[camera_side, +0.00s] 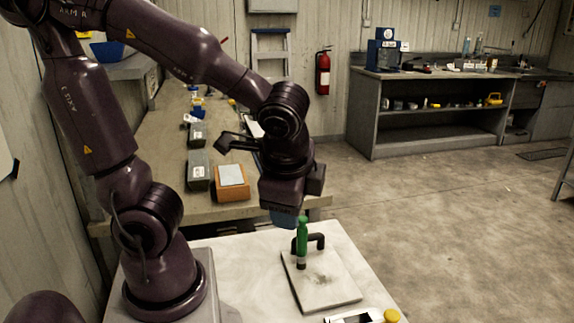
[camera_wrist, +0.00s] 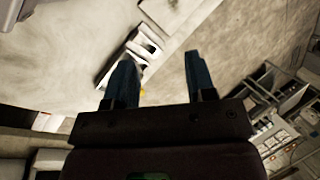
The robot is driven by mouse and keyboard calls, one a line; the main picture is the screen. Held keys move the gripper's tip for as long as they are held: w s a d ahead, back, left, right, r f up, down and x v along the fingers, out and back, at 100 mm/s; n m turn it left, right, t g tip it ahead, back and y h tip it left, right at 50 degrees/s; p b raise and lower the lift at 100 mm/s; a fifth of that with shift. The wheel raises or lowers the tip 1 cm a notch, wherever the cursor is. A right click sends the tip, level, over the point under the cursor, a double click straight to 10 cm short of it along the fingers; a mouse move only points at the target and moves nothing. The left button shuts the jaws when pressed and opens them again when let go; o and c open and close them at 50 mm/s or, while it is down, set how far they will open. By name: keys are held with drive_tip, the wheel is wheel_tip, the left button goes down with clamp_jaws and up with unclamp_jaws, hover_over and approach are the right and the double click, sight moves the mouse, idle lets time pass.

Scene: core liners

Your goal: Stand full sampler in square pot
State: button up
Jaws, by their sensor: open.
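A green sampler (camera_side: 303,235) with a dark lower end stands about upright over a pale board in the side view, close to a black handle. My gripper (camera_side: 284,220) is just above and left of its top, and I cannot tell whether they touch. In the wrist view my gripper (camera_wrist: 160,75) has two teal fingers spread wide, with nothing seen between them. A white holder (camera_wrist: 140,50) with dark, squarish openings lies beyond the left finger. A white holder also shows in the side view (camera_side: 345,319), cut by the bottom edge. I cannot make out which opening is the square pot.
The pale board (camera_side: 330,291) lies on the white table (camera_side: 240,262), with the black handle (camera_side: 319,240) standing on it. A yellow round knob (camera_side: 391,315) is beside the holder. A bench (camera_side: 165,160) with boxes stands behind. The table left of the board is clear.

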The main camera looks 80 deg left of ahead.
wheel_tip(320, 180, up, 6)
drive_tip(key=n+t+h, duration=0.3)
drive_tip(key=n+h, duration=0.1)
drive_tip(key=n, duration=0.2)
drive_tip(key=shift+s+r+t, duration=0.2)
drive_tip(key=shift+s+t, duration=0.1)
drive_tip(key=shift+t, duration=0.1)
